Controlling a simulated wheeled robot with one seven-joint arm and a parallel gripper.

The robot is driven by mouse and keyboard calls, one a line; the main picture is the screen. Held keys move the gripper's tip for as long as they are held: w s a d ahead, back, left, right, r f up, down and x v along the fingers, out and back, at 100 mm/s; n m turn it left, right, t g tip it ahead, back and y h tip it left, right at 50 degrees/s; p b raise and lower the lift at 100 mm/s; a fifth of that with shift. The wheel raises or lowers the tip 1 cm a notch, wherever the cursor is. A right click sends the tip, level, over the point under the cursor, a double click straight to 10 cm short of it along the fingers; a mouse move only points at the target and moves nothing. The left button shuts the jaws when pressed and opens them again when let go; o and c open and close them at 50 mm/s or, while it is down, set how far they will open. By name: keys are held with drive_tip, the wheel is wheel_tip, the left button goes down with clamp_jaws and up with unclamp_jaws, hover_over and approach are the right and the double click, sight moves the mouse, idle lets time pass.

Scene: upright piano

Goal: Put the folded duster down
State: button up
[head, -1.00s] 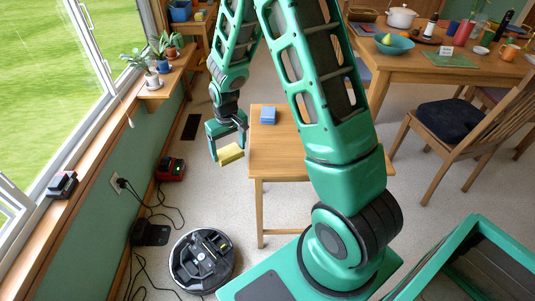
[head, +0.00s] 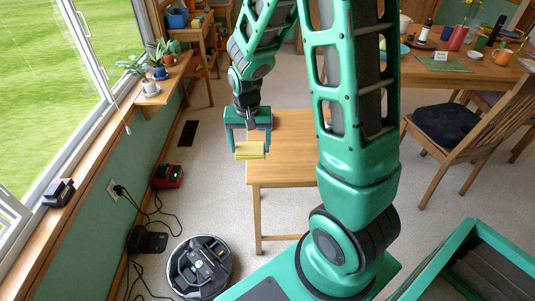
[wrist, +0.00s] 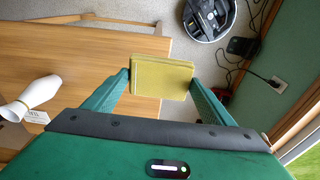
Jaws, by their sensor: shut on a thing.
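The folded duster (head: 250,151) is yellow. My gripper (head: 249,147) is shut on it, one finger at each end, and points down. In the head view the duster shows at the left edge of the small wooden table (head: 290,170). In the wrist view the duster (wrist: 161,76) lies between the fingertips, partly against the tabletop (wrist: 100,62) and partly past its edge, over the floor. I cannot tell its exact height above the table.
A white bottle-shaped thing (wrist: 32,97) is on the table in the wrist view. A robot vacuum (head: 199,266), cables and a red device (head: 168,175) are on the floor at left. A chair (head: 470,120) and larger table (head: 465,72) stand at right.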

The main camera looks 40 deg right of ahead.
drive_tip(key=d+f, duration=0.1)
drive_tip(key=d, duration=0.2)
drive_tip(key=w+d+f, duration=0.1)
drive_tip(key=d+f, duration=0.1)
drive_tip(key=d, duration=0.1)
drive_tip(key=w+d+f, duration=0.1)
drive_tip(key=d+f, duration=0.1)
drive_tip(key=shift+w+d+f, duration=0.15)
drive_tip(key=shift+d+f, duration=0.1)
drive_tip(key=shift+d, duration=0.15)
drive_tip(key=shift+f, duration=1.95)
drive_tip(key=shift+f, duration=0.15)
drive_tip(key=o, duration=1.1)
